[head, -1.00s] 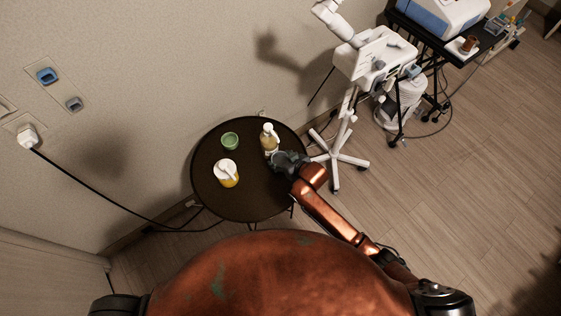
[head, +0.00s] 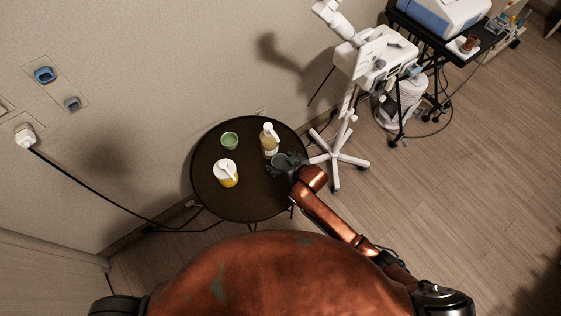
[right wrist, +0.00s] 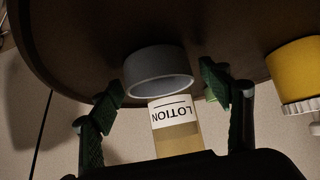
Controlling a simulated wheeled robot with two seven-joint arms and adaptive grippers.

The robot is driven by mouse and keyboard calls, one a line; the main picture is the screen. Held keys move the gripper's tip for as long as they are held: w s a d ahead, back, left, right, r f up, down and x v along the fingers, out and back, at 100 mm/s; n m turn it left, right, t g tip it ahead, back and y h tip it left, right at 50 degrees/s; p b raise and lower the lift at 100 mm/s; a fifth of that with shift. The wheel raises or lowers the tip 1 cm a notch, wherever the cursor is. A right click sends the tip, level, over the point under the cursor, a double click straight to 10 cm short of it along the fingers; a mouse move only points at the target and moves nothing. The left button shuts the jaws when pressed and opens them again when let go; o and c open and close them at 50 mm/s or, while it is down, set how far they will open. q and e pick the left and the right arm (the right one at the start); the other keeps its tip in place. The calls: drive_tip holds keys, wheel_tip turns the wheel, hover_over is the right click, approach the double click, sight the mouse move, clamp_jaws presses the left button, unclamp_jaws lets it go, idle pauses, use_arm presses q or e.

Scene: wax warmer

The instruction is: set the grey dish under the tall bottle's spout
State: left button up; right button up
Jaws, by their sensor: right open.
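The tall bottle (head: 269,145), pale yellow with a white pump top, stands upright on the round dark table. Its LOTION label shows in the right wrist view (right wrist: 174,112). The small grey dish (head: 279,160) sits just in front and to the right of the bottle. In the right wrist view the dish (right wrist: 155,72) lies between the spread fingers, with a gap visible on each side. My right gripper (head: 284,164) is open around the dish, low at the table's right side. The spout's exact position over the dish cannot be made out. My left gripper is out of view.
A green bowl (head: 230,140) stands at the table's back left. A yellow pot with a white top (head: 228,179) stands left of the dish. The table (head: 250,205) is clear at the front. A white wheeled stand (head: 338,158) is close on the right.

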drive_tip(key=shift+s+d+r, duration=0.15)
drive_tip(key=shift+s+r, duration=0.05)
drive_tip(key=shift+r, duration=0.2)
drive_tip(key=p+v, duration=0.3)
drive_tip(key=v, duration=0.8)
drive_tip(key=shift+r, duration=0.15)
